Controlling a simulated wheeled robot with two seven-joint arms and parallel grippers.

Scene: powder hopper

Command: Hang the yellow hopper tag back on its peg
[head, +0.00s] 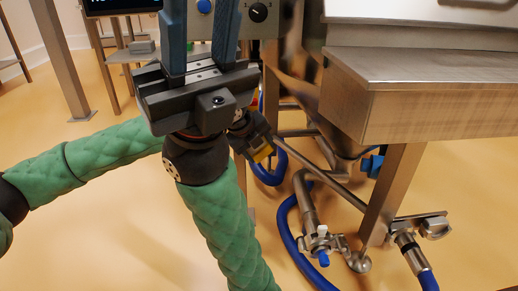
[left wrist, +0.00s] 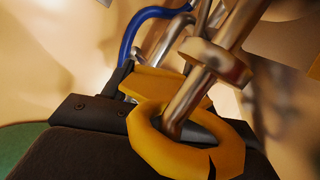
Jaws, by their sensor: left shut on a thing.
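The yellow hopper tag (left wrist: 150,150) is a thick ring with a flat yellow part behind it, close up in the left wrist view. My left gripper (head: 262,150) is shut on the tag, and a little yellow shows at its jaws in the head view. A metal rod with a collar (left wrist: 215,62) crosses the ring's far rim, and its lower end shows in the ring's opening. I cannot tell how far it passes through, or whether it is the peg. My right gripper (head: 200,45) is large in the head view, fingers pointing up and apart, tips cut off.
A steel table (head: 420,100) with a square leg (head: 392,190) fills the right. Blue hoses (head: 290,225) and a pipe valve (head: 322,242) lie below. A slanted metal bar (head: 325,178) runs towards the leg. A control panel (head: 258,12) is at the top. Open floor lies lower right.

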